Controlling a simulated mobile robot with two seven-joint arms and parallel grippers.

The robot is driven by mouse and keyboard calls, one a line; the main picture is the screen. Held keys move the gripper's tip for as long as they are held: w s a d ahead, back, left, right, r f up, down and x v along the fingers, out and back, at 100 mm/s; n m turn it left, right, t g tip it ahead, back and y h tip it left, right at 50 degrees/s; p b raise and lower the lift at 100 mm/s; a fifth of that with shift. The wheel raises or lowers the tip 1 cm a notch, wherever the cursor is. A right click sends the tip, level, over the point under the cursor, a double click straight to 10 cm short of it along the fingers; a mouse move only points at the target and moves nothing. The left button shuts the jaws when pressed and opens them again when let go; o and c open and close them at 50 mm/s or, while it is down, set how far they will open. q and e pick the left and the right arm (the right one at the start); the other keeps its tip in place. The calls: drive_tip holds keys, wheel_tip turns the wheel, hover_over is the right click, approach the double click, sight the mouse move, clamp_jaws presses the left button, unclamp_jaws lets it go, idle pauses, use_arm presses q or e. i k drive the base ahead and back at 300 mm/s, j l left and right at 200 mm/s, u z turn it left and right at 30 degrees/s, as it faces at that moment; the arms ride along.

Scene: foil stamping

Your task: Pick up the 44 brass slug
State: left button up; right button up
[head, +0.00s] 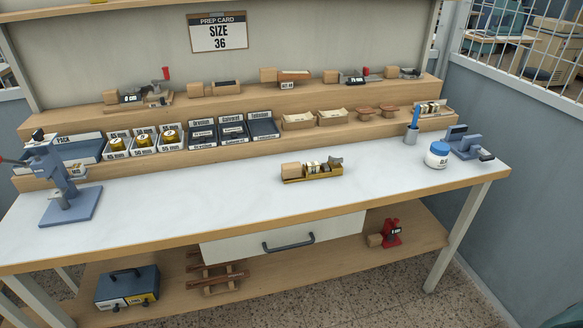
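No slug that I can read as 44 shows. A small brass-coloured tray (322,178) stands near the middle of the white bench top, with a wooden block (291,170) and several small pale and grey pieces in it. A second small tray (449,113) with brass and pale pieces stands at the right end of the lower shelf. The markings on the pieces in both trays are too small to read. Neither of my grippers is in view.
A blue-grey press (70,205) stands at the left, a white jar (437,155) and a blue-grey device (464,143) at the right. Labelled bins (203,143) line the lower shelf. The prep card (218,33) reads SIZE 36. The bench front is clear.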

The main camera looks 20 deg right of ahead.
sight(312, 166)
drive_tip(key=j+z, duration=0.4)
drive_tip(key=i+j+z, duration=0.1)
drive_tip(key=j+z, duration=0.3)
drive_tip(key=l, duration=0.1)
